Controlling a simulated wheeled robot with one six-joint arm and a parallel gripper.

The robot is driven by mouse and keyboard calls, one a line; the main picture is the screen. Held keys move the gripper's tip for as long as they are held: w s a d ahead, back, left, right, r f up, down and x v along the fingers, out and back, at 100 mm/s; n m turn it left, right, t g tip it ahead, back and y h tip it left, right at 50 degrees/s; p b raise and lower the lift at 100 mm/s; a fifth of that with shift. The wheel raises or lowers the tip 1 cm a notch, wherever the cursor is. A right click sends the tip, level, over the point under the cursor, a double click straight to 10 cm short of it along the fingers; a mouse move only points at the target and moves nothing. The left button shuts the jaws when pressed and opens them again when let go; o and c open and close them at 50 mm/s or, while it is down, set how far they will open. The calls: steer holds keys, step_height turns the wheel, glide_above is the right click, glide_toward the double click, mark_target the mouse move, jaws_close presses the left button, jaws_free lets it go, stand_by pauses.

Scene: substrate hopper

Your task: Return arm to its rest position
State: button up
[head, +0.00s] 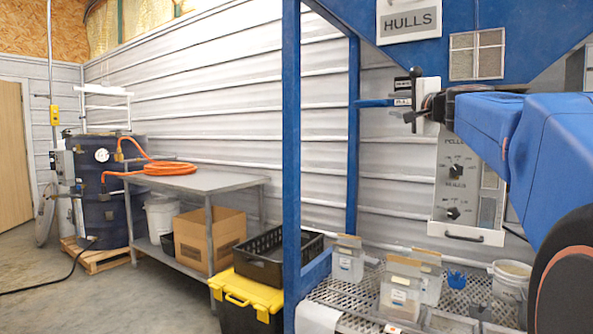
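My blue arm (545,135) reaches in from the right edge of the head view, roughly level, in front of the hopper frame. My gripper (412,116) is at its left end, dark and small in the picture. It is beside a black-knobbed lever (415,74) and a pale upright plate (429,92) under the blue hopper (465,35) marked HULLS. I cannot tell whether the fingers touch the lever or are apart from it. The finger gap does not show clearly, and no held object can be made out.
A control panel (458,180) with knobs hangs behind and below my arm. Clear containers (400,292) and a white bucket (512,278) stand on the mesh shelf below. A blue post (291,150) stands left. Farther left are a yellow-lidded tote (246,290) and a metal table (205,181).

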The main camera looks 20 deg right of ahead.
steer(key=shift+a+f, duration=0.1)
steer(key=s+a+f+n+g+y, duration=0.2)
steer(key=s+a+f+n+g, duration=0.1)
steer(key=a+f, duration=0.6)
steer(key=s+a+f+n+g+y, duration=0.2)
steer(key=s+a+f+n, duration=0.3)
steer(key=f, duration=0.6)
steer(key=s+a+f+n+g+y, duration=0.1)
steer(key=a+f+n+g, duration=0.15)
steer(key=a+f, duration=0.7)
steer(key=s+f+n+g+h, duration=0.1)
steer(key=s+f+n+g, duration=0.2)
steer(key=s+f, duration=0.7)
steer(key=s+a+f+n+g+h, duration=0.1)
steer(key=s+f+n+g, duration=0.3)
steer(key=s+f, duration=0.6)
step_height(320, 180, down, 7)
steer(key=shift+s+r+h, duration=0.1)
steer(key=shift+s+h, duration=0.2)
steer(key=shift+s, duration=0.05)
